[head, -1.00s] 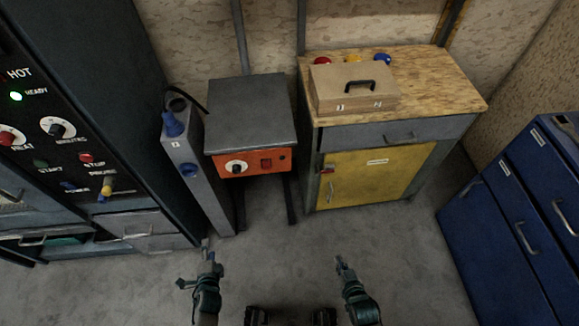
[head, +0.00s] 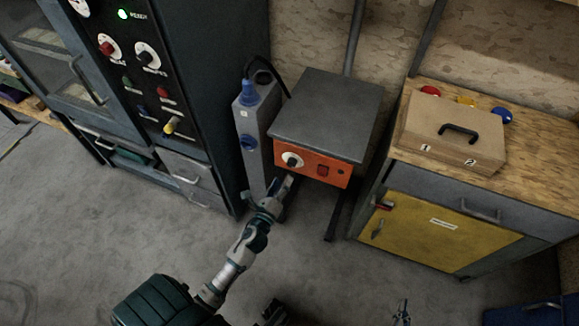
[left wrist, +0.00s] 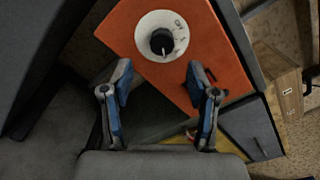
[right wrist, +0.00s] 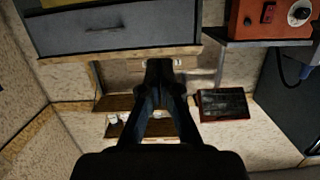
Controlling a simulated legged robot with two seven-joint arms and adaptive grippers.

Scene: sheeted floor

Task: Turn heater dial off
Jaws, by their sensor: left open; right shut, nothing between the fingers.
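The heater has a grey flat top (head: 325,112) and an orange front panel (head: 338,178). Its dial (head: 292,161) is a white disc with a black knob, on the left of that panel. In the left wrist view the dial (left wrist: 144,32) lies just beyond and between the fingertips. Small markings run along its right side, too blurred to read surely. My left gripper (head: 284,187) is open and close in front of the dial, with a gap to the knob (left wrist: 161,42). My right gripper (head: 402,306) is shut and empty, low at the picture's bottom.
A red switch (head: 323,170) sits right of the dial. A grey box with a blue plug (head: 249,92) stands left of the heater. A yellow-door cabinet (head: 430,235) with a wooden case stands right. A dark control cabinet (head: 215,60) stands left. The floor in front is clear.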

